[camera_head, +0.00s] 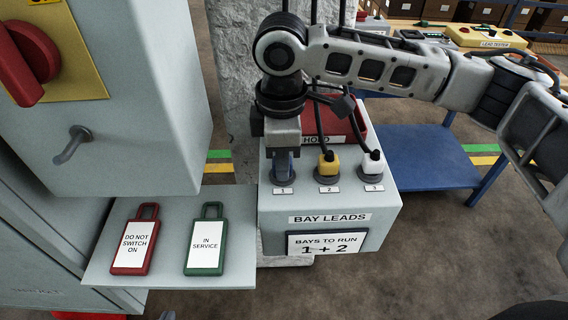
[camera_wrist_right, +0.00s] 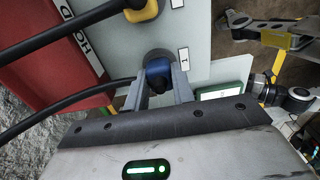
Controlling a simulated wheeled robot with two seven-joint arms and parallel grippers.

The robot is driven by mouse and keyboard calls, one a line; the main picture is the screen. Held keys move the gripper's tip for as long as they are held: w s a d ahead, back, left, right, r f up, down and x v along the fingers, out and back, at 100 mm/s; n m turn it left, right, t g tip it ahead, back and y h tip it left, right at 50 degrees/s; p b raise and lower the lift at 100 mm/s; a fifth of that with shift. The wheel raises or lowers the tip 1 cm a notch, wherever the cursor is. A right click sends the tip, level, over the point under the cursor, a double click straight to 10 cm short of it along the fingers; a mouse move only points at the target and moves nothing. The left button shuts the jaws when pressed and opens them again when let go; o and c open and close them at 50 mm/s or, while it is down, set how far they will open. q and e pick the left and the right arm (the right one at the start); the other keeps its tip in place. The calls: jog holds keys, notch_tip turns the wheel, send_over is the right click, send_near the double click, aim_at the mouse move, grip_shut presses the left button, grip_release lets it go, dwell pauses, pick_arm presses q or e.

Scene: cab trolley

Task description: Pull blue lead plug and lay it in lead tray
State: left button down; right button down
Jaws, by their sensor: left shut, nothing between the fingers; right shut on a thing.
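The blue plug (camera_wrist_right: 157,68) sits at socket 1 of the grey bay leads box (camera_head: 340,245). My right gripper (camera_head: 283,160) reaches down over it from above, with its two fingers closed on the plug's sides in the right wrist view (camera_wrist_right: 160,82). In the head view the gripper mostly hides the plug. I cannot tell whether it is fully seated. A red tray (camera_head: 361,117) with a partly covered "HOLD" label stands just behind the sockets; it also shows in the wrist view (camera_wrist_right: 75,75). I do not see my left gripper.
A yellow plug (camera_head: 328,162) and a white plug (camera_head: 373,161) stand in sockets 2 and 3, with black leads. A red tag (camera_head: 136,240) and a green tag (camera_head: 205,240) lie on the shelf at left. A cabinet with a red switch (camera_head: 20,65) rises beyond. A blue trolley (camera_head: 420,160) stands behind.

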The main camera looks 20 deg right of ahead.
jog(key=shift+r+p, duration=0.85)
jog(key=shift+r, duration=2.15)
